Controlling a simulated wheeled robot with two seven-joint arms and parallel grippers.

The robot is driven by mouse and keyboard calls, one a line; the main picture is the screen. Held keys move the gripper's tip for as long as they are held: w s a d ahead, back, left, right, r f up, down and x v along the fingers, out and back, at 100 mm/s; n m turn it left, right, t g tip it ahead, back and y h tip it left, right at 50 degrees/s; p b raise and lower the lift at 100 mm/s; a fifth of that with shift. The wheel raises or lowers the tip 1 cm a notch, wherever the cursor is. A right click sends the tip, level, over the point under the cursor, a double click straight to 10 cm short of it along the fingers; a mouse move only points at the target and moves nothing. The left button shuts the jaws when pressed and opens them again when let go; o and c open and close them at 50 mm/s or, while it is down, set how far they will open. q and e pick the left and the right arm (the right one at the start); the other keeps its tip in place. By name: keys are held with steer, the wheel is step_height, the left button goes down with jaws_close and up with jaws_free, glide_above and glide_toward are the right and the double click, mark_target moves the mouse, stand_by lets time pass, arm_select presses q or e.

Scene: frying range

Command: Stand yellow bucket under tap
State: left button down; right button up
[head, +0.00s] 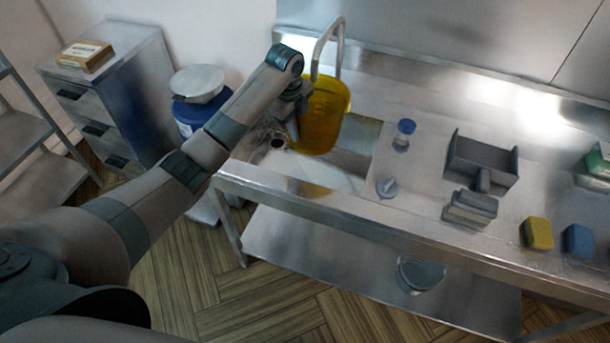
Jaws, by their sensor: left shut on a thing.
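The yellow bucket (323,118) is at the left end of the steel counter, over the sink (268,165). My left gripper (293,126) is shut on the bucket at its left side, and my wrist hides part of the rim. The tap (329,45) is a curved steel spout behind the bucket. Its arch rises above the bucket's rim. I cannot tell whether the bucket touches the sink floor or hangs above it. My right gripper does not show.
On the steel counter (420,225) stand a blue-capped jar (404,134), a small grey item (387,187), a grey holder (481,160), a yellow sponge (537,233) and a blue sponge (578,241). A blue bin (187,117) and drawer cabinet (120,95) stand left.

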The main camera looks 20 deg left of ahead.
mark_target(297, 150)
arm_select(q)
step_height(297, 150, down, 8)
steer(key=b, duration=0.7)
steer(key=shift+w+f+b, duration=0.15)
steer(key=shift+f+b, duration=0.1)
steer(key=shift+b, duration=0.1)
steer(key=shift+r, duration=0.1)
step_height(297, 150, down, 6)
steer(key=p, duration=0.2)
steer(key=shift+f, duration=0.2)
